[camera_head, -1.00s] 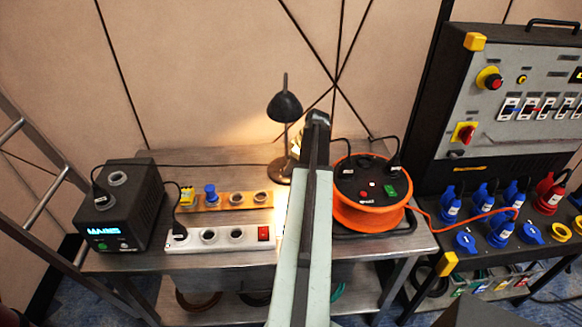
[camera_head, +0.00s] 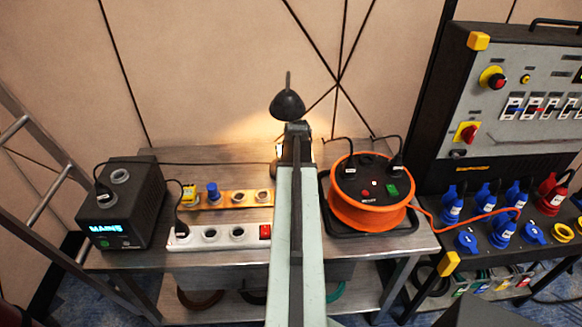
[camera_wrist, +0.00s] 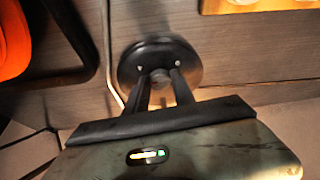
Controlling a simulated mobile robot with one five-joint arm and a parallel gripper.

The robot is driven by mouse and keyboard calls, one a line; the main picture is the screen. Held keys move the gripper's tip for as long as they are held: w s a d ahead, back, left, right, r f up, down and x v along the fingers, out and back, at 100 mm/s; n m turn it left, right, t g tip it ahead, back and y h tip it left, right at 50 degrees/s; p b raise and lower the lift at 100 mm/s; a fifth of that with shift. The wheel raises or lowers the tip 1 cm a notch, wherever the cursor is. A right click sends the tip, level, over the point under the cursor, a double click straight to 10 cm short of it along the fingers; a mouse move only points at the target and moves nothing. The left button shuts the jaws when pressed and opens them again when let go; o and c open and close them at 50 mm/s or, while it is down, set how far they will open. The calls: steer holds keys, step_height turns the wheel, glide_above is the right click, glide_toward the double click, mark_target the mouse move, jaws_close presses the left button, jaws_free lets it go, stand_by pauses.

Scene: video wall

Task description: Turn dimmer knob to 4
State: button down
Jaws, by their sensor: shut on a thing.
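The desk lamp's black head (camera_head: 287,106) shows above my arm in the head view. Its round black base (camera_wrist: 133,66) fills the upper middle of the wrist view, with a small dark knob (camera_wrist: 160,77) at its front. My gripper (camera_wrist: 160,80) has one finger on each side of this knob and is shut on it. The knob's number marks are too small or blurred to read. In the head view my arm hides the lamp's base and knob.
On the metal table (camera_head: 225,258), a white power strip (camera_head: 210,246) and a wooden socket board (camera_head: 225,207) lie left of my arm. A black box (camera_head: 137,215) stands further left. An orange cable reel (camera_head: 350,211) stands close on the right.

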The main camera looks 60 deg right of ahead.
steer(key=shift+w+m+g+h, duration=0.1)
steer(key=shift+m+g+h, duration=0.25)
steer(key=shift+m, duration=0.7)
steer(key=shift+m+g+h, duration=0.25)
steer(key=shift+m+g, duration=0.1)
steer(key=shift+m, duration=0.7)
steer(key=c, duration=1.1)
jaws_free()
steer(key=shift+o, duration=0.2)
steer(key=shift+a, duration=0.1)
